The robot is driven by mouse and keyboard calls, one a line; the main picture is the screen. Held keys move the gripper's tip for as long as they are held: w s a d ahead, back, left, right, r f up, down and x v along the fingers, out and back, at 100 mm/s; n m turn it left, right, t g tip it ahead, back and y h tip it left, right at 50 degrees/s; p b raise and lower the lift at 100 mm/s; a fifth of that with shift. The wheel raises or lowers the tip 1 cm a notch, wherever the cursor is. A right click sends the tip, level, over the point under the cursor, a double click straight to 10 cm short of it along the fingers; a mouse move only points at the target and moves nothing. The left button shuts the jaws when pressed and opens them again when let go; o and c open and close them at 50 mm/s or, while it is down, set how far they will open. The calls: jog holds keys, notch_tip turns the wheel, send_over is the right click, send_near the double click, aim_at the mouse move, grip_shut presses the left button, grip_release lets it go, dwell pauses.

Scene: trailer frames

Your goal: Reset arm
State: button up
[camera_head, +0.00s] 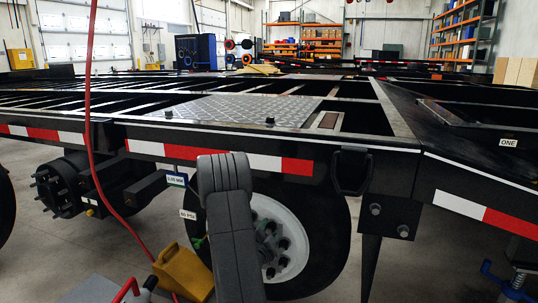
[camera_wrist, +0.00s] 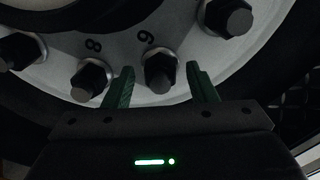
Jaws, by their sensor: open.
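My gripper (camera_wrist: 160,67) shows in the wrist view with two dark green fingers spread apart. A dark lug nut (camera_wrist: 160,77) of the wheel, near the number 9, appears between the fingers; I cannot tell whether they touch it. Another nut (camera_wrist: 90,80), near the number 8, is just left of the left finger. In the head view my grey arm (camera_head: 230,220) reaches up in front of the wheel, covering part of it. The white wheel hub (camera_head: 290,240) and black tire (camera_head: 330,245) show beside it. The gripper is not clear in the head view.
The black trailer frame (camera_head: 400,205) with red and white tape spans the view above the wheel. A red hose (camera_head: 92,120) hangs at left. A yellow block (camera_head: 182,272) lies low beside my arm. Orange shelves (camera_head: 320,45) stand far behind.

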jog(key=n, duration=0.4)
jog(key=shift+n, duration=2)
jog(key=shift+d, duration=0.1)
